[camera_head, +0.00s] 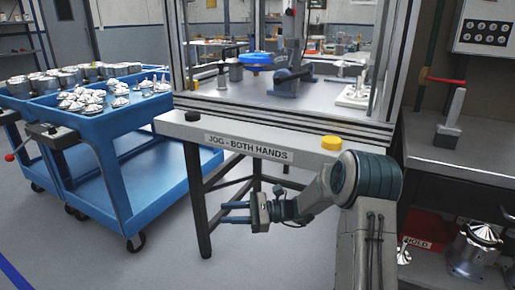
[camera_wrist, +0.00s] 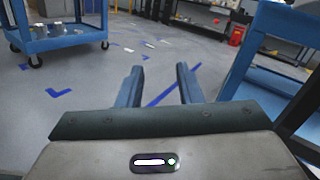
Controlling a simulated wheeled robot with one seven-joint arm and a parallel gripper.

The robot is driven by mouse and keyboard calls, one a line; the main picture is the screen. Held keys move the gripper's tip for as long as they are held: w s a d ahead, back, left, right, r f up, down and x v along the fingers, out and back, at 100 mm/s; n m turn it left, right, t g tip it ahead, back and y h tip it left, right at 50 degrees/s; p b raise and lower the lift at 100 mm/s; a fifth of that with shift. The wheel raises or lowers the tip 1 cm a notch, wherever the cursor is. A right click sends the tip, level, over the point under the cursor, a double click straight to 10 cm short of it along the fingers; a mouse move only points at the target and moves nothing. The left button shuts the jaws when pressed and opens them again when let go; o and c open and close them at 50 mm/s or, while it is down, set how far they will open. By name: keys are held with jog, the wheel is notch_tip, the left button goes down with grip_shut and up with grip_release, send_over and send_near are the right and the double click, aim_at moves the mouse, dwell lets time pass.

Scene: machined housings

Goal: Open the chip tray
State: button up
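My gripper (camera_head: 224,212) is in the head view, left of the forearm, pointing left in front of the machine stand's black legs. Its two blue fingers are apart with nothing between them. The wrist view also shows the open, empty fingers (camera_wrist: 160,78), with floor beyond them. I cannot make out a chip tray in either view. The space below the machine's front ledge is partly hidden by my arm.
A ledge (camera_head: 220,132) labelled "JOG - BOTH HANDS" carries a black and a yellow button (camera_head: 331,143). A blue cart (camera_head: 108,135) with metal parts stands left. A red "HOLD" bin (camera_head: 424,238) and a metal housing (camera_head: 477,252) are lower right. Floor between cart and stand is clear.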

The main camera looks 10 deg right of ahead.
jog(key=w+d+f+m+t+p, duration=0.1)
jog(key=w+d+m+t, duration=0.6)
jog(key=d+m+t, duration=0.15)
jog(key=w+d+f+m+t+p, duration=0.1)
jog(key=w+d+m+t+p, duration=0.1)
jog(key=w+d+m+t, duration=0.6)
jog(key=w+a+r+b, duration=0.1)
jog(key=a+r, duration=0.1)
jog(key=r, duration=0.1)
jog(key=w+a+r+n+t, duration=0.1)
jog(key=w+r, duration=0.1)
jog(key=r, duration=0.1)
jog(key=w+a+r+t+b, duration=0.1)
jog(key=w+a+r, duration=0.1)
jog(key=r, duration=0.1)
jog(key=shift+w+a+r+h+b, duration=0.15)
jog(key=shift+a+r+h+b, duration=0.15)
jog(key=shift+r, duration=0.1)
grip_shut()
